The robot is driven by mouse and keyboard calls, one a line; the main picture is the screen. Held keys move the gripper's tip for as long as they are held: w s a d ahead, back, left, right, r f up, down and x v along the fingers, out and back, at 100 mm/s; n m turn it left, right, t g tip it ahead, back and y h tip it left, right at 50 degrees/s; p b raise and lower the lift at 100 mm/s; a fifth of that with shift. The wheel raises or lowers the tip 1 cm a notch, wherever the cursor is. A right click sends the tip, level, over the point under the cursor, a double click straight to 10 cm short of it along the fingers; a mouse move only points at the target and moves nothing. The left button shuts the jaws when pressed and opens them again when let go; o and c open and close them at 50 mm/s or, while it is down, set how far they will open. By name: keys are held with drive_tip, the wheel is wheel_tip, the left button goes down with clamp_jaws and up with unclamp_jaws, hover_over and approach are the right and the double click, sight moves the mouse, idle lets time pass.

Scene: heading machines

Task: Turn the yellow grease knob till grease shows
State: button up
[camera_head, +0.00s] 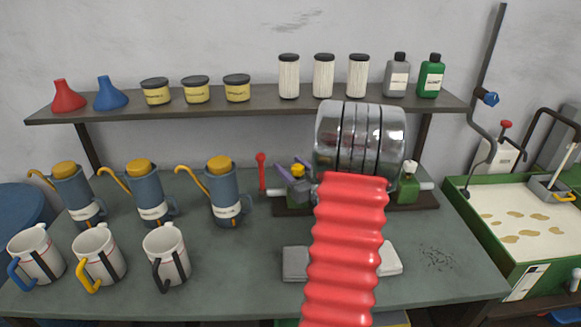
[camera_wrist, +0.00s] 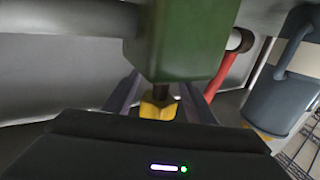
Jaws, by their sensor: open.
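The yellow grease knob (camera_wrist: 158,108) sits on a dark stem that joins a green block (camera_wrist: 192,42) in the wrist view. My gripper (camera_wrist: 158,90) is open, with one grey finger on each side of the knob and stem. Whether a finger touches the knob is not clear. In the head view the yellow knob (camera_head: 298,170) shows small at the left end of the shiny metal roller (camera_head: 360,140). Purple-grey parts, probably my gripper fingers, show beside it. My red ribbed arm cover hides much of the area in front of the roller. I see no grease at the knob.
A red-handled lever (camera_head: 262,172) stands just left of the knob. An oil can (camera_head: 225,190) is further left, with more cans and several mugs. A second green block (camera_head: 408,190) is at the roller's right end. A shelf (camera_head: 265,105) runs behind, holding tins, filters and bottles.

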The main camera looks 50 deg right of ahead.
drive_tip(key=shift+w, duration=0.1)
drive_tip(key=shift+c, duration=0.2)
drive_tip(key=c, duration=1)
drive_tip(key=shift+a+n+t+y, duration=0.1)
drive_tip(key=shift+n+t+y, duration=0.2)
drive_tip(key=shift+n+y, duration=0.3)
drive_tip(key=shift+w+a+n+t+y, duration=0.1)
drive_tip(key=shift+a+n+t+y, duration=0.1)
drive_tip(key=shift+n+y, duration=0.5)
drive_tip(key=shift+a+n+t+y, duration=0.15)
drive_tip(key=shift+n+y, duration=0.15)
drive_tip(key=shift+y, duration=0.8)
drive_tip(key=shift+a+n+y, duration=0.3)
drive_tip(key=shift+n+y, duration=0.5)
drive_tip(key=shift+y, duration=0.45)
drive_tip(key=shift+a+n+y, duration=0.25)
drive_tip(key=shift+n+y, duration=0.55)
drive_tip(key=shift+y, duration=0.45)
drive_tip(key=o, duration=1)
